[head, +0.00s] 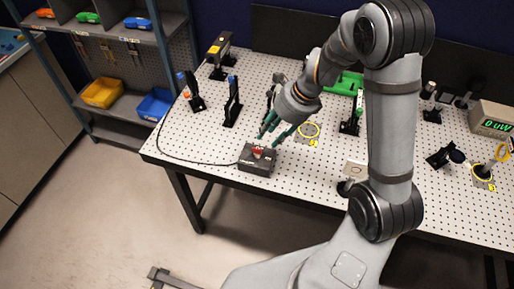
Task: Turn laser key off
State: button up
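A small dark grey box (256,168) sits at the front left edge of the perforated table. A small red part (257,152) shows on its top, and a black cable leads from the box towards the back left. I cannot make out a separate key or which way it is turned. My gripper (267,141) points down at the box from above and behind. Its two greenish fingers are apart, with the tips close to the red part. I cannot tell whether they touch it.
Shelves with yellow (101,92) and blue (155,104) bins stand left. Floor at front left is mostly clear.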

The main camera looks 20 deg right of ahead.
aim_at(257, 152)
jog(key=b+x, duration=0.1)
jog(key=x, duration=0.9)
jog(key=shift+c, duration=1.4)
grip_shut()
